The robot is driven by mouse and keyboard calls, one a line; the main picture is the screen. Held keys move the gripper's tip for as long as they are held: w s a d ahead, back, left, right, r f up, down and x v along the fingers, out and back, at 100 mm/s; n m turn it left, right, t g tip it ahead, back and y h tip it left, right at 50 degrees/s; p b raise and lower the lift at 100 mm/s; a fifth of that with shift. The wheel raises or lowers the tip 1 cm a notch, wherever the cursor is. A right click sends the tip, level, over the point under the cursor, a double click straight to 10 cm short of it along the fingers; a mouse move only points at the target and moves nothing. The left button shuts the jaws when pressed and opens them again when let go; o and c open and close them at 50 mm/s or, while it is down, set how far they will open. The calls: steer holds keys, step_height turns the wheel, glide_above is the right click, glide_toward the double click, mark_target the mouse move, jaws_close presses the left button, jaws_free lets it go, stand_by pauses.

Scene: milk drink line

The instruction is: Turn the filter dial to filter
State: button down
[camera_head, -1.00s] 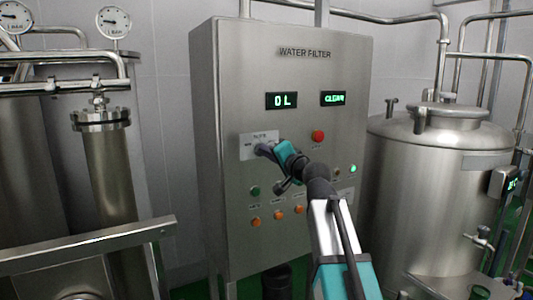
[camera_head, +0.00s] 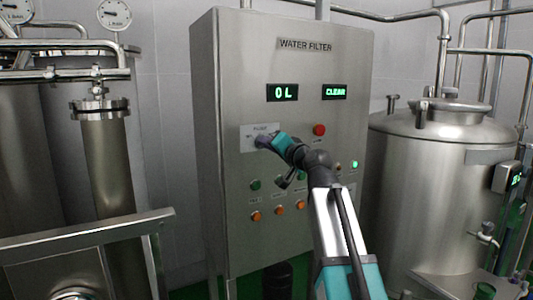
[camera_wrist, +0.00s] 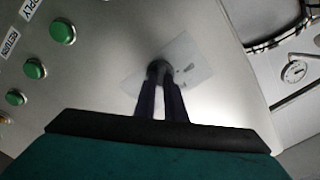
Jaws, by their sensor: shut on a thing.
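The filter dial is a small dark knob (camera_wrist: 158,68) on a pale label plate (camera_head: 249,137) on the front of the steel water filter cabinet (camera_head: 230,60). My gripper (camera_head: 264,141) reaches it from the lower right. In the wrist view its two dark fingers (camera_wrist: 160,88) are close together, shut on the dial. The fingers hide most of the dial, so its pointer cannot be read. The cabinet's displays read "0 L" (camera_head: 282,92) and "CLEAR" (camera_head: 334,91).
A red button (camera_head: 319,130) sits right of the dial. Green buttons (camera_head: 255,184) and orange lamps (camera_head: 256,216) lie below, partly behind my arm. A steel tank (camera_head: 430,190) stands at right, and a metal frame (camera_head: 85,237) at lower left.

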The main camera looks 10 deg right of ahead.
steer(key=shift+a+r+n+b, duration=0.1)
steer(key=shift+n+b, duration=2.2)
steer(key=shift+b, duration=0.8)
steer(key=shift+r+n+b, duration=0.1)
steer(key=shift+n+b, duration=2.2)
steer(key=shift+b, duration=0.75)
steer(key=c, duration=1.9)
jaws_free()
steer(key=shift+s, duration=0.1)
steer(key=shift+o, duration=0.4)
steer(key=shift+s, duration=0.1)
steer(key=b+v, duration=0.1)
steer(key=v, duration=1.2)
steer(key=shift+s, duration=0.25)
